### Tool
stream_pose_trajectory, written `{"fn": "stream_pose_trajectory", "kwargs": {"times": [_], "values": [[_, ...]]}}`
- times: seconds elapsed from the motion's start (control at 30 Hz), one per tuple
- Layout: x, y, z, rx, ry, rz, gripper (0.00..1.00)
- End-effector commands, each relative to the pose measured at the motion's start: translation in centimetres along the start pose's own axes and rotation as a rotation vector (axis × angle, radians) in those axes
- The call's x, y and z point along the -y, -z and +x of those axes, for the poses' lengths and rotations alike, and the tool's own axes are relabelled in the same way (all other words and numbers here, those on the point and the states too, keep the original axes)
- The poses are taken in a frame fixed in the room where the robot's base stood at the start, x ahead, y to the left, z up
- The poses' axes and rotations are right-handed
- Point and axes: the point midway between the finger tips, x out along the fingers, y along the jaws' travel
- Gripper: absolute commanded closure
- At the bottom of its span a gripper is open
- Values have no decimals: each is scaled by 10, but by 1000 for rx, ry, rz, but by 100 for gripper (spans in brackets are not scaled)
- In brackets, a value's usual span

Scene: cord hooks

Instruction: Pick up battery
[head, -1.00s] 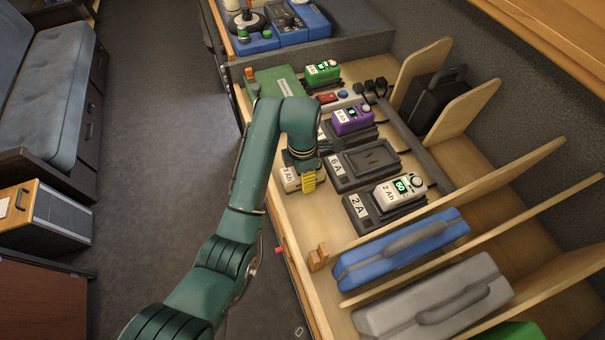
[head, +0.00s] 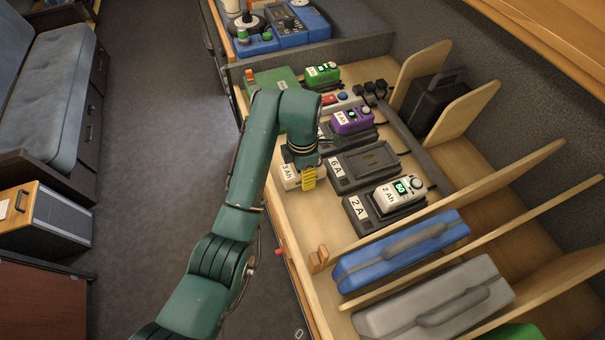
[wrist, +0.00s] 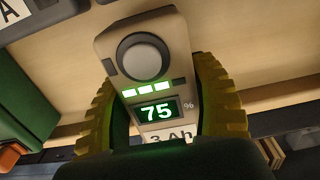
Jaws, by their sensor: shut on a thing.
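The battery is a beige block marked 3 Ah (head: 290,175), near the front edge of the wooden bench. In the wrist view the battery (wrist: 147,62) shows a round grey button, green bars and a lit 75 % display. My gripper (head: 309,180) is shut on it; in the wrist view its yellow ribbed fingers (wrist: 160,108) press on both sides. The head view does not clearly show whether its underside touches the bench. My arm and gripper hide part of it.
An empty 6 A charger (head: 362,165) is just right of my gripper. A 2 A charger (head: 362,213) holds a grey 2 Ah battery (head: 396,193). Behind are a purple battery (head: 352,121) and a green battery (head: 322,74). A blue case (head: 400,252) stands between wooden dividers nearer the camera.

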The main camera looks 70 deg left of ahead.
Motion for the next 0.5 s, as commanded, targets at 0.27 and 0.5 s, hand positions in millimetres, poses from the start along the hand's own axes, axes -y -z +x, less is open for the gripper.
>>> {"fn": "stream_pose_trajectory", "kwargs": {"times": [0.27,0.5], "values": [[0,0,-38,2,-2,0,80],[0,0,-70,1,-1,0,80]]}}
